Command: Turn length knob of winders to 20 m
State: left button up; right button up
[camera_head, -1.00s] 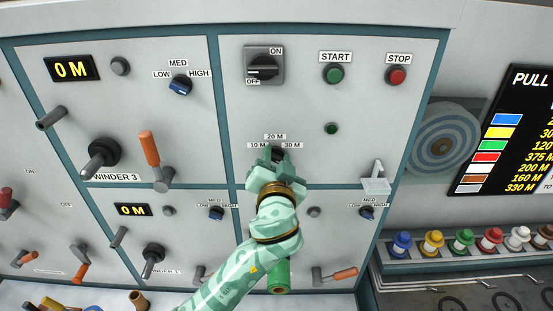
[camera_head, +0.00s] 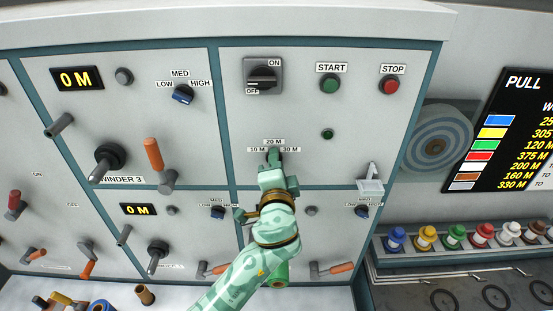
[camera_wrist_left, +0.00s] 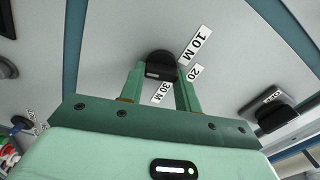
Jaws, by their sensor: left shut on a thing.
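The length knob is a small black knob, seen in the left wrist view (camera_wrist_left: 160,60) on the upper right panel. Labels 10 M (camera_head: 257,149), 20 M (camera_head: 273,142) and 30 M (camera_head: 290,149) surround it. My left gripper (camera_head: 274,158) reaches up to the knob and is shut on it, one finger on each side in the left wrist view (camera_wrist_left: 161,85). The gripper hides most of the knob in the head view. I cannot tell exactly which label the knob points to. My right gripper is not in view.
The ON/OFF switch (camera_head: 262,77), green START button (camera_head: 330,84) and red STOP button (camera_head: 390,86) are above on the same panel. The winder 3 panel, with its orange handle (camera_head: 154,154), is to the left. A small white holder (camera_head: 370,184) sticks out at right.

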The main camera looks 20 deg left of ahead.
pick_arm(q)
jog(key=shift+m+p, duration=0.6)
jog(key=shift+m, duration=0.7)
jog(key=shift+f, duration=0.1)
jog(key=o, duration=1)
jog(key=shift+w, duration=0.1)
jog(key=shift+a+f, duration=0.1)
